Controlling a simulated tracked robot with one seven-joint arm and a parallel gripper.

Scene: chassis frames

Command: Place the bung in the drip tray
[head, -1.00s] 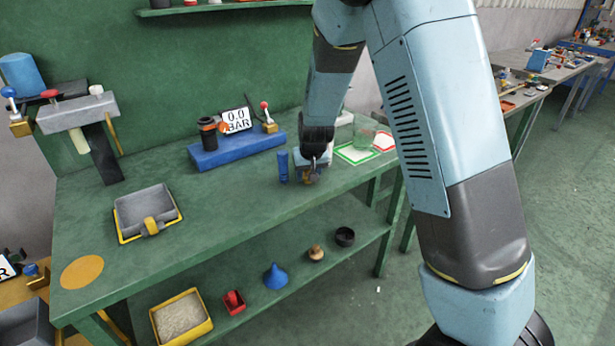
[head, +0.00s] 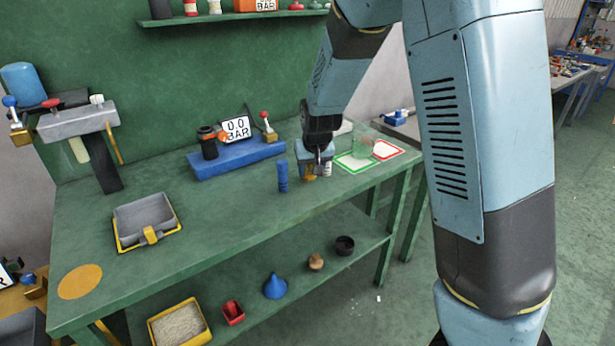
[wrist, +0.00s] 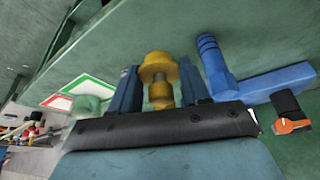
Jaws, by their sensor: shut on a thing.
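My gripper (head: 318,158) is over the back right part of the green bench. In the wrist view its two blue-grey fingers (wrist: 160,88) are shut on a yellow, stepped piece with a wide round head, apparently the bung (wrist: 157,68). In the head view the piece shows small and yellow-brown (head: 309,174) under the gripper. Whether it touches the bench is unclear. The drip tray, a grey open pan in a yellow frame (head: 151,236), sits at the left of the bench, well away from my gripper. It looks empty.
A blue cylinder (head: 283,177) stands just left of my gripper. A blue base (head: 237,158) with a gauge is behind. Green-edged (head: 356,165) and red-edged pads lie right. An orange disc (head: 80,282) lies front left. The bench between cylinder and tray is clear.

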